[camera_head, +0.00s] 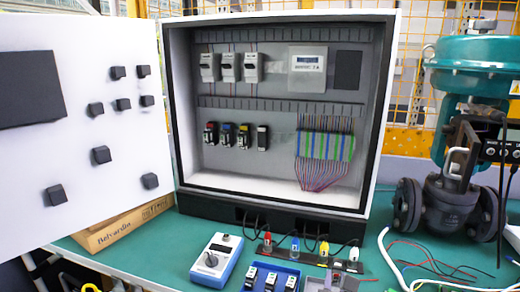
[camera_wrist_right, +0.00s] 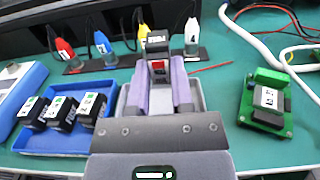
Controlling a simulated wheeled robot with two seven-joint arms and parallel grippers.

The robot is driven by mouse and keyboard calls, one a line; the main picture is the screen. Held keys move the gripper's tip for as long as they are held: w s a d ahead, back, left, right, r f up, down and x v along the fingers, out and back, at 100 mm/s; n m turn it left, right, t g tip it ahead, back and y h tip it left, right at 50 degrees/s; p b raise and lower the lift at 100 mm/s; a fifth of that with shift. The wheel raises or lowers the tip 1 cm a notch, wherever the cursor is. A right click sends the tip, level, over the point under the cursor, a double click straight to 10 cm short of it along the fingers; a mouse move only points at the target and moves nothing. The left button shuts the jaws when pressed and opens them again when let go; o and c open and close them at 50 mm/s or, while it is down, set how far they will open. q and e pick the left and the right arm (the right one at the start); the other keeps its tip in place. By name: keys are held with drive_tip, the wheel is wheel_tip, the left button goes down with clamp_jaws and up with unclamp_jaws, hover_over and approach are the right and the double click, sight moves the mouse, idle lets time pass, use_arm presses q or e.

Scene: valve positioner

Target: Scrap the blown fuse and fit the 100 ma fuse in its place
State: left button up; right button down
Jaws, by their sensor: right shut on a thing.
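In the right wrist view my right gripper (camera_wrist_right: 158,85) is shut on a small black fuse (camera_wrist_right: 156,43) with a red and a white mark. Its label is too small to read. The gripper is over a grey tray (camera_wrist_right: 210,98). In the head view this tray (camera_head: 312,284) is cut by the bottom edge. A blue tray (camera_wrist_right: 62,148) beside it holds three black fuses (camera_wrist_right: 62,112) with green-and-white labels, unreadable here. In the cabinet (camera_head: 180,120) a row of black fuse carriers (camera_head: 228,136) has different coloured marks. My left gripper is not in view.
Several plugs with coloured tags (camera_head: 295,246) stand behind the trays, with black cables. A blue-and-white meter (camera_head: 217,260) is left of the blue tray. A green circuit board (camera_wrist_right: 262,120) and loose wires lie right. The open cabinet door (camera_head: 75,150) and a valve (camera_head: 450,200) flank the cabinet.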

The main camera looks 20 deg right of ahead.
drive_tip(key=shift+c, duration=2.2)
unclamp_jaws()
drive_tip(key=shift+r, duration=0.1)
drive_tip(key=shift+s, duration=0.1)
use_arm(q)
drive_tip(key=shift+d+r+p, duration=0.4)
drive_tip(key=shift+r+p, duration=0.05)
use_arm(e)
drive_tip(key=v, duration=0.9)
drive_tip(key=shift+s+a, duration=0.3)
